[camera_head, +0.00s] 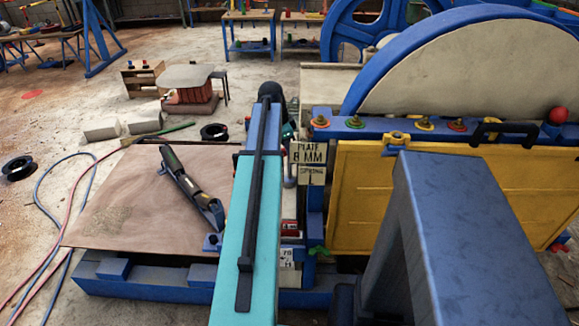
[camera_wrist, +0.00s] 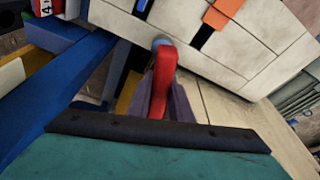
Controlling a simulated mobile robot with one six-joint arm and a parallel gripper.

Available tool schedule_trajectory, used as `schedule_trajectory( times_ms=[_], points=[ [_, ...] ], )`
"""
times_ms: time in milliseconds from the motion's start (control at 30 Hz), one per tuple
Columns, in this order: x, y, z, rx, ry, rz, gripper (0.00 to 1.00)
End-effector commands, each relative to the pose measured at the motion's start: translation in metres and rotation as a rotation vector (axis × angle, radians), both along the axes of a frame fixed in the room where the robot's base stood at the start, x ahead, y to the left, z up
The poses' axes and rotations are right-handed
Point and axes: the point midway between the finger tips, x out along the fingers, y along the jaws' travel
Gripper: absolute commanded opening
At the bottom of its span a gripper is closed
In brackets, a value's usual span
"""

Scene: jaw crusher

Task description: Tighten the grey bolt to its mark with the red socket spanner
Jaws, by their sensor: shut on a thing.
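The red socket spanner (camera_wrist: 164,72) is in the wrist view, pointing up the picture. My gripper (camera_wrist: 166,100) has its two dark fingers on either side of it and is shut on it. A rounded grey-blue piece (camera_wrist: 161,43) shows at the spanner's far end, against pale panels. I cannot tell whether it is the socket or a bolt head. I cannot pick out the grey bolt or its mark for certain. In the head view my teal arm reaches away from the camera and hides the gripper and spanner.
Bolts with coloured rings, such as an orange one (camera_head: 320,122), line the blue beam right of my arm. A yellow guard (camera_head: 450,200) with a black handle (camera_head: 505,130) hangs below. A brown sheet (camera_head: 120,205) carrying a dark tool (camera_head: 190,185) lies left.

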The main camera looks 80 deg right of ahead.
Motion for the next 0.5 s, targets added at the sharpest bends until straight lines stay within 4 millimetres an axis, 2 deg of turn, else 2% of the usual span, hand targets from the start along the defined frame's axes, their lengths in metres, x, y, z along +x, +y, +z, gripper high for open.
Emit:
schedule_trajectory(
  times_ms=[500],
  points=[
    [0.0,-0.0011,0.0012,0.001,0.002,-0.248,0.0]
  ],
)
